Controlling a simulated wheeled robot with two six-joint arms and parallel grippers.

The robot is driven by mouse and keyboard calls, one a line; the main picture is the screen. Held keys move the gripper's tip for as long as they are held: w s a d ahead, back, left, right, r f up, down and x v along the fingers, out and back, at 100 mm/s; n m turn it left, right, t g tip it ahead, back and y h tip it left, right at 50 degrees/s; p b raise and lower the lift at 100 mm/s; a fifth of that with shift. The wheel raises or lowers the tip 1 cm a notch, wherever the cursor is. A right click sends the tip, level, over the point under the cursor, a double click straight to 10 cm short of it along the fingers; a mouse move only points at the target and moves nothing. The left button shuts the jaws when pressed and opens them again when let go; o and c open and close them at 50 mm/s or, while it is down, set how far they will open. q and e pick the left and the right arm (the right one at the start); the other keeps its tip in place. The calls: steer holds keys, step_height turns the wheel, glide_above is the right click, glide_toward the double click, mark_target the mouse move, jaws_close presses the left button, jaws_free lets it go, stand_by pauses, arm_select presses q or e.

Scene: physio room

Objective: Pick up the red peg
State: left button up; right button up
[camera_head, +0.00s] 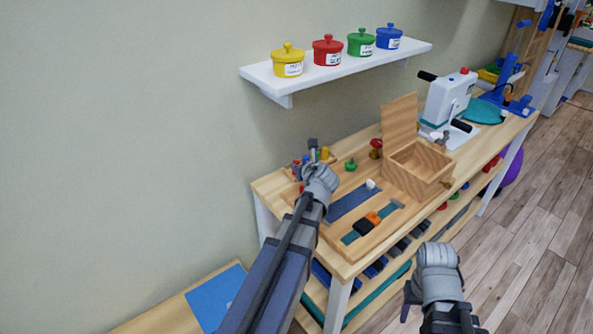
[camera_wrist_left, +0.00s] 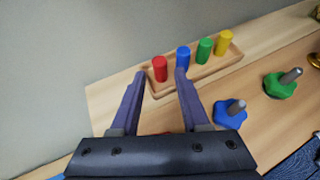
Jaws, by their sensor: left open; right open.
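The red peg (camera_wrist_left: 160,68) stands upright at the left end of a wooden peg rack (camera_wrist_left: 200,75) in the left wrist view. Blue (camera_wrist_left: 183,57), green (camera_wrist_left: 204,49) and yellow (camera_wrist_left: 224,41) pegs stand beside it in a row. My left gripper (camera_wrist_left: 161,74) is open and empty; the red peg shows between its fingertips, apart from both, with the blue peg just by the right fingertip. In the head view, my left gripper (camera_head: 316,168) partly hides the rack at the table's back left. My right gripper (camera_head: 437,268) is open, in front of the table.
Green (camera_wrist_left: 282,84) and blue (camera_wrist_left: 230,112) knobs stand on the wooden table right of the rack. An open wooden box (camera_head: 418,168) and a white hand-crank device (camera_head: 447,105) stand farther right. A wall shelf (camera_head: 340,72) with colored pots hangs above.

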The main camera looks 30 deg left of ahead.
mark_target(297, 163)
arm_select(q)
steer(key=shift+b+x, duration=1.35)
steer(key=shift+x, duration=1.35)
steer(key=shift+s+f, duration=0.1)
steer(key=shift+c, duration=0.4)
jaws_close()
